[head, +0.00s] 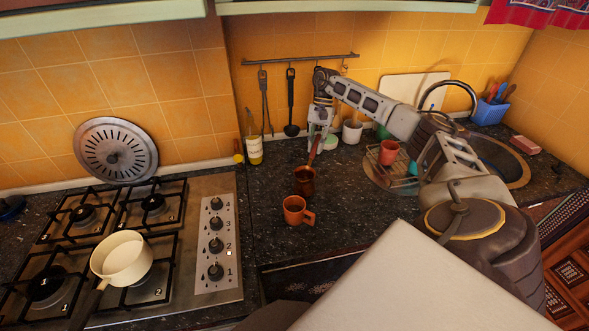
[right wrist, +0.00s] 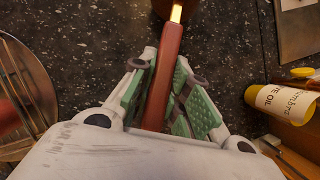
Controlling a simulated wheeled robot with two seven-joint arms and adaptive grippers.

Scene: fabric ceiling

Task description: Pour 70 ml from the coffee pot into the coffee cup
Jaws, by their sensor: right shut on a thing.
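The coffee pot (head: 305,183) is a small dark brown pot with a long reddish handle. My right gripper (head: 316,143) is shut on that handle from behind the pot. In the right wrist view the handle (right wrist: 163,80) lies between the green-padded fingers (right wrist: 165,66), and only part of the pot (right wrist: 185,7) shows at the top edge. The pot looks about upright; I cannot tell whether it touches the counter. The orange-brown coffee cup (head: 294,211) stands upright on the counter just in front of the pot, its handle to the right. My left gripper is out of view.
A gas stove (head: 175,245) with a cream saucepan (head: 123,258) is at left. An oil bottle (head: 254,148) stands by the back wall. At right are the sink, a rack (head: 378,166) and a red cup (head: 389,152). Dark counter left of the coffee cup is clear.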

